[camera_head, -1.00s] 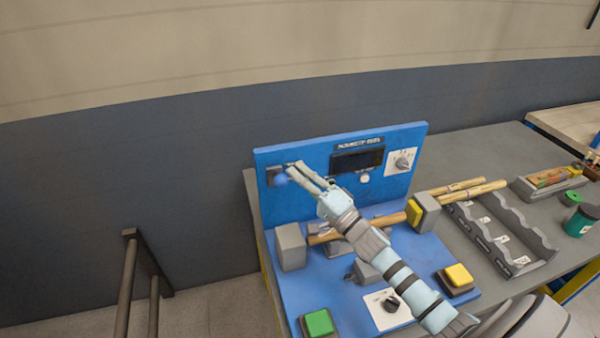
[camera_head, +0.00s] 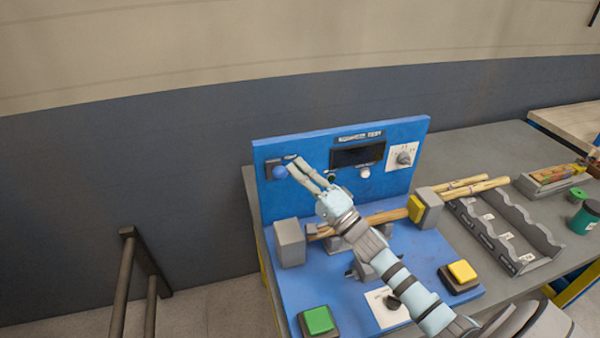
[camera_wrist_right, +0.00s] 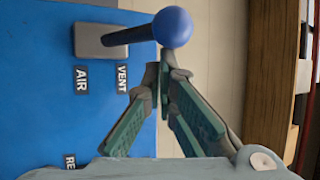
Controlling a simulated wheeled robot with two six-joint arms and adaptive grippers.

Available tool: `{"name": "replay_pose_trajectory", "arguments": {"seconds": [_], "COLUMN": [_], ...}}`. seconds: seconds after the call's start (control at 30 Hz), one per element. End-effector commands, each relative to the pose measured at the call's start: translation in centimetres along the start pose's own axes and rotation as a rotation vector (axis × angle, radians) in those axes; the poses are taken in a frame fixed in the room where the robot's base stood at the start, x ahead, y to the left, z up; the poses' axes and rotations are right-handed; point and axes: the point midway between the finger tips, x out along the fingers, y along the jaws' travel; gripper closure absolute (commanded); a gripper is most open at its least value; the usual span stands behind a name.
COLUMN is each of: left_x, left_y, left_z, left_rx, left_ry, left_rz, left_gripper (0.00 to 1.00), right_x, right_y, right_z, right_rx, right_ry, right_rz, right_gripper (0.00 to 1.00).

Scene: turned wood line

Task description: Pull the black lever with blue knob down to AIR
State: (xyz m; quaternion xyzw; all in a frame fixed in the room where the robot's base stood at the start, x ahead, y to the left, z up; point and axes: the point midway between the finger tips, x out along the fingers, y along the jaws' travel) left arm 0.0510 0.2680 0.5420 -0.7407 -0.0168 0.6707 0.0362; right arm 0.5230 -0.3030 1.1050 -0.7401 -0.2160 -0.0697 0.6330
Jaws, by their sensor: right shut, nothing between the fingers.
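The lever's blue knob (camera_head: 280,172) is at the upper left of the blue panel (camera_head: 310,200). In the right wrist view, the black lever (camera_wrist_right: 128,35) runs from a grey block to the blue knob (camera_wrist_right: 172,27). It leans to the side of the VENT label (camera_wrist_right: 122,78), away from the AIR label (camera_wrist_right: 81,78). My right gripper (camera_head: 295,162) is shut and empty, its fingertips just right of the knob. In the wrist view its tips (camera_wrist_right: 162,70) lie just below the knob; I cannot tell whether they touch. My left gripper is not in view.
A dark display (camera_head: 358,156) and a rotary dial (camera_head: 404,157) are on the panel to the right. Below are a wooden bar between grey blocks, a green button (camera_head: 318,319) and a yellow button (camera_head: 462,271). A grey notched rack (camera_head: 505,232) stands at the right.

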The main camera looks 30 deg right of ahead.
Motion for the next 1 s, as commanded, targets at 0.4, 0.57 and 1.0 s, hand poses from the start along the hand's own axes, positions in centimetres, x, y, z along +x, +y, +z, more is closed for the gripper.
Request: {"name": "replay_pose_trajectory", "arguments": {"seconds": [0.4,0.57,1.0], "left_x": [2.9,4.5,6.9], "left_y": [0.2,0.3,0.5], "left_z": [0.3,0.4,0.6], "left_rx": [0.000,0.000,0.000], "left_ry": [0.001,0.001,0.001], "left_rz": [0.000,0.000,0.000], "left_gripper": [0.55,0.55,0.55], "right_x": [-0.2,-0.4,-1.3], "right_y": [0.9,1.6,3.5], "right_z": [0.2,0.4,0.9], "right_rx": [-0.035,-0.058,-0.084], "right_ry": [-0.001,0.000,0.000], "right_rz": [-0.071,-0.116,-0.165], "right_gripper": [1.00,1.00,1.00]}}
